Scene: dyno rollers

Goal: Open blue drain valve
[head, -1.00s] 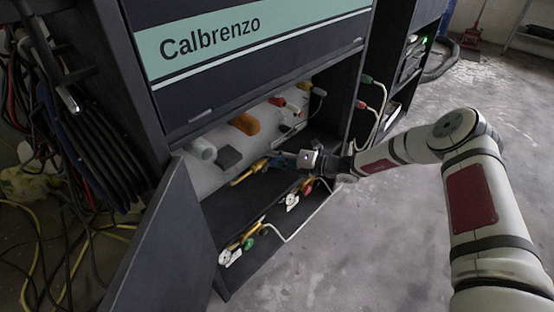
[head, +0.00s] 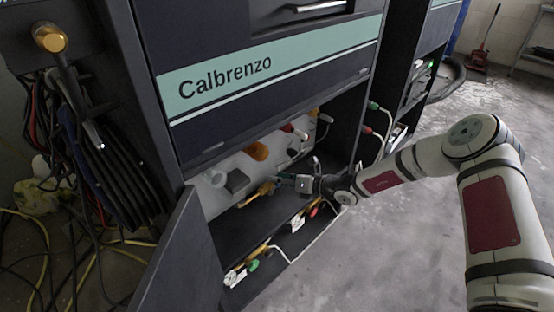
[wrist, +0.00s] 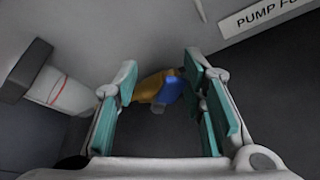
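The blue drain valve handle (wrist: 168,91) sits on a brass-yellow fitting (wrist: 147,86), low in the cabinet beside the pale tank. In the wrist view both lie between the teal fingers of my gripper (wrist: 160,80). The blue handle is hard to make out there, beside the fingers.
An orange knob (head: 257,151) and a grey block (head: 237,181) are on the tank (head: 215,200). The open cabinet door (head: 182,262) stands at the left. A "PUMP" label (wrist: 262,14) is nearby.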

